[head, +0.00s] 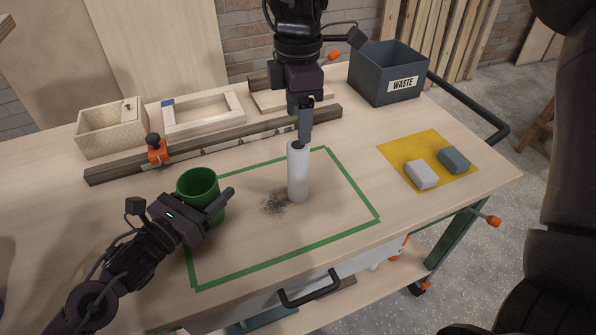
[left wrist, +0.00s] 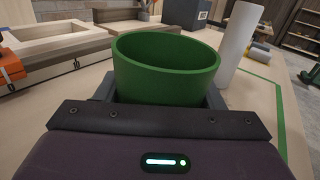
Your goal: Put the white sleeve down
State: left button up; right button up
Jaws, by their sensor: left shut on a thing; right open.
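The white sleeve (head: 298,178) stands upright on the bench inside the green taped outline, beside a dark speckled patch (head: 275,203). It also shows in the left wrist view (left wrist: 239,45), to the right of the green cup. My right gripper (head: 303,138) comes down from the top and is open right at the sleeve's upper end; whether it touches the sleeve I cannot tell. My left gripper (head: 212,207) is shut on the green cup (head: 198,184), at the outline's left side; the cup fills the middle of the left wrist view (left wrist: 165,75).
A yellow mat (head: 397,153) with a white block (head: 421,174) and a grey block (head: 454,160) lies at the right. A grey waste bin (head: 376,88), wooden trays (head: 113,130) and a long rail with an orange clamp (head: 157,149) stand behind. The outline's right part is clear.

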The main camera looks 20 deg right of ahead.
aim_at(298, 145)
notch_tip(298, 145, down, 2)
jog(key=shift+f, duration=0.25)
notch_tip(298, 145, down, 6)
jog(key=shift+s+r, duration=0.15)
jog(key=shift+r, duration=0.05)
jog(key=shift+a, duration=0.1)
grip_shut()
notch_tip(298, 145, up, 10)
jog(key=shift+r, duration=0.1)
dwell(0.6)
